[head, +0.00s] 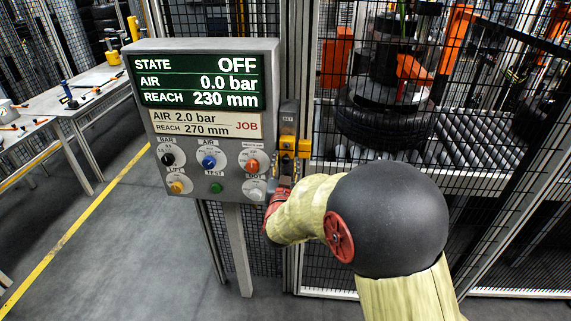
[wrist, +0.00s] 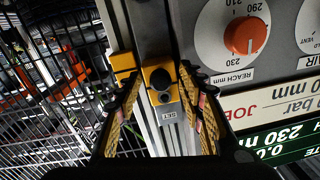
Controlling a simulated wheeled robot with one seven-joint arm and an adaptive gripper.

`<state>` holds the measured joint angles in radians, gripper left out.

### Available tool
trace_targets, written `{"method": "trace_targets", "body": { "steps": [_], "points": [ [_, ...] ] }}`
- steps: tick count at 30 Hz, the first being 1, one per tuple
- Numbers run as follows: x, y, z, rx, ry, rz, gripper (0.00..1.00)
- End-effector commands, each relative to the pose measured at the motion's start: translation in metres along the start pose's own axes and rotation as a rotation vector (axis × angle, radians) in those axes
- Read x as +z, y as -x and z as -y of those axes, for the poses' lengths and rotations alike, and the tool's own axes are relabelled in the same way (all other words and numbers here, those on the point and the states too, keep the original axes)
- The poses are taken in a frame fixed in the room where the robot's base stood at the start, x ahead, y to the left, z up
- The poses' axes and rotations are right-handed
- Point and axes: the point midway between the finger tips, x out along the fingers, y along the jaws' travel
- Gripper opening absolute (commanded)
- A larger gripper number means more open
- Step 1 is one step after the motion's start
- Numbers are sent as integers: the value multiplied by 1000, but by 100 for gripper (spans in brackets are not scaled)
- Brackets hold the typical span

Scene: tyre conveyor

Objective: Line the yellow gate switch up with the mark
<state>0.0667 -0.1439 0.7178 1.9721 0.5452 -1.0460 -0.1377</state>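The yellow gate switch (wrist: 157,94) has a black round knob and sits on a grey vertical post; it also shows in the head view (head: 287,143), right of the control panel. A second yellow block (wrist: 123,66) is beside it on the gate side. A small plate (wrist: 169,115), apparently reading SET, is on the post next to the switch. My gripper (wrist: 168,84) is open, with one patterned finger on each side of the switch. I cannot tell whether either finger touches it.
The control panel (head: 210,125) stands close left of the switch; its screen reads OFF, 0.0 bar, 230 mm. Its job card (head: 207,124) reads 2.0 bar, 270 mm. A black mesh fence (head: 330,120) encloses a tyre (head: 385,125) and rollers. The floor at left is clear.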

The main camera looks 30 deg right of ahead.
Motion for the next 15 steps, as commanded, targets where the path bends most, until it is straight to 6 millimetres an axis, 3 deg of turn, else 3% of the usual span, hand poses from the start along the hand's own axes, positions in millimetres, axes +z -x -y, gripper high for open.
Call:
{"method": "trace_targets", "body": {
  "steps": [8,15],
  "points": [
    [0,-1,0,-1,0,0,38],
    [0,-1,0,-1,0,0,25]
  ]
}}
